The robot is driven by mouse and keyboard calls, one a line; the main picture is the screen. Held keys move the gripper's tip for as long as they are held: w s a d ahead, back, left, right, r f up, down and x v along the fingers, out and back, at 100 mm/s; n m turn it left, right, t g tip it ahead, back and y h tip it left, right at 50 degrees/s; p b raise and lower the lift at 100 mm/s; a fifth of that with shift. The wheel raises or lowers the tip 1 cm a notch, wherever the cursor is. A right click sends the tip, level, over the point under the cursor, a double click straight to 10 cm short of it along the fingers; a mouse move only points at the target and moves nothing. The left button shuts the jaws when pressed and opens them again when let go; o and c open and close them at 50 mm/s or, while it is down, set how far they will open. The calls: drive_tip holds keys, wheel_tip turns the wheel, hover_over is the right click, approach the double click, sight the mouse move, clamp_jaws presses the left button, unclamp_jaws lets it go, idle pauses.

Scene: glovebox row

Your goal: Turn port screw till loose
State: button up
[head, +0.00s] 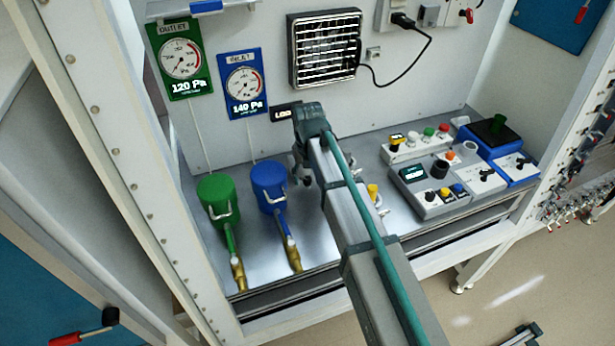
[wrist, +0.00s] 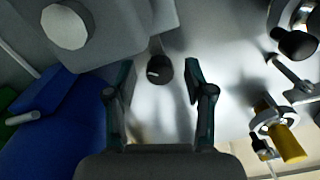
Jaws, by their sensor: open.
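In the wrist view, a small dark round screw or knob (wrist: 159,70) with a pale mark on its top shows between the two fingers of my gripper (wrist: 158,86). The fingers are apart, one on each side of it in the picture, with visible gaps. I cannot tell how far it lies beyond the tips. A large grey body with a pale round face (wrist: 65,26) fills the upper left of the wrist view. In the head view, my gripper (head: 301,168) is low over the metal bench, partly hidden by my arm. The dark screw is hidden there.
A blue canister (head: 268,180) stands just left of my gripper, with a green canister (head: 212,195) further left; both have brass-ended hoses. A yellow-handled clamp fitting (wrist: 285,140) shows at right in the wrist view. Control boxes (head: 432,187) stand on the bench's right side.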

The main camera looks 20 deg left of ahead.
sight(307, 180)
wheel_tip(307, 180, up, 12)
idle(0.6)
